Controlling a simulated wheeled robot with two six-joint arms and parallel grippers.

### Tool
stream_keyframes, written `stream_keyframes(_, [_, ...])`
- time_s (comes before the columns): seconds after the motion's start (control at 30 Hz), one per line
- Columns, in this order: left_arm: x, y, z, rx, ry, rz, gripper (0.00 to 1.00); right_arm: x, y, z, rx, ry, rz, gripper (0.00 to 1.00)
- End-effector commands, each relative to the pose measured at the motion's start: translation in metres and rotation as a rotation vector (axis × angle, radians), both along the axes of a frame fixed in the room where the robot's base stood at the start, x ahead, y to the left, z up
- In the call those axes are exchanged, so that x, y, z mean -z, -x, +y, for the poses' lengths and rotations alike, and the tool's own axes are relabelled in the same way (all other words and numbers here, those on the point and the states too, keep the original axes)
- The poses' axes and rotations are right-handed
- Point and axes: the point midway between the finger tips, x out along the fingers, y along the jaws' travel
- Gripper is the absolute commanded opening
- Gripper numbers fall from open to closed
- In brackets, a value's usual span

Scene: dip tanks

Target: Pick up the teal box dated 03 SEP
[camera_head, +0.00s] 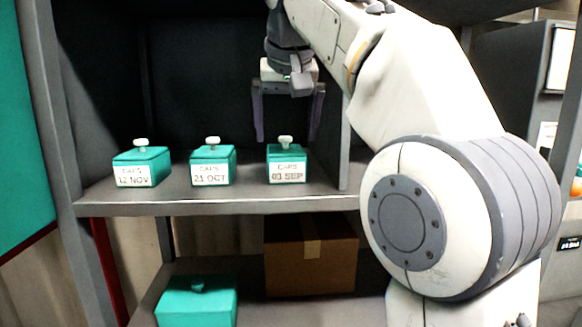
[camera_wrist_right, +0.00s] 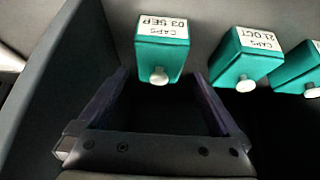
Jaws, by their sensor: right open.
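The teal box dated 03 SEP (camera_head: 287,164) stands upright on the shelf, rightmost of three teal boxes with white knobs. It also shows in the right wrist view (camera_wrist_right: 162,52), upside down, with its white knob toward the gripper. My right gripper (camera_head: 288,138) is open and empty, pointing down above this box. Its two dark fingers are spread to either side of the knob, and their tips show no contact with the box. In the right wrist view the box lies just beyond and between the fingertips (camera_wrist_right: 160,78). My left gripper is not in view.
Teal boxes dated 21 OCT (camera_head: 213,166) and 12 NOV (camera_head: 141,167) stand to the left on the same shelf (camera_head: 220,203). An upright divider (camera_head: 345,145) is close on the right. Below are a cardboard box (camera_head: 310,262) and another teal box (camera_head: 197,303).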

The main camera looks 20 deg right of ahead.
Motion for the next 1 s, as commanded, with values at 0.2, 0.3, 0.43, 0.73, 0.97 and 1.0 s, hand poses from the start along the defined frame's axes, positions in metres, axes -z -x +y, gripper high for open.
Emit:
stream_keyframes(0.2, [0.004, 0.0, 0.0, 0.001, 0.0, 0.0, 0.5, 0.018, -0.01, -0.002, -0.001, 0.0, 0.002, 1.0])
stream_keyframes(0.3, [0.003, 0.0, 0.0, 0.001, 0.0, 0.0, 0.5, 0.023, -0.012, -0.003, -0.002, 0.0, 0.002, 1.0])
stream_keyframes(0.43, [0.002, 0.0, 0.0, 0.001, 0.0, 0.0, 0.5, 0.037, -0.017, -0.005, -0.002, 0.0, 0.004, 1.0])
stream_keyframes(0.73, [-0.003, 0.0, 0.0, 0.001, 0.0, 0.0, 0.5, 0.063, -0.031, -0.009, -0.001, -0.001, 0.002, 1.0])
stream_keyframes(0.97, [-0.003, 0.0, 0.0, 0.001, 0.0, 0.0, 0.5, 0.064, -0.032, -0.009, -0.002, -0.001, 0.0, 1.0])
stream_keyframes(1.0, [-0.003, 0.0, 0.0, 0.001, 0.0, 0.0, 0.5, 0.064, -0.032, -0.009, -0.002, -0.001, 0.0, 0.89])
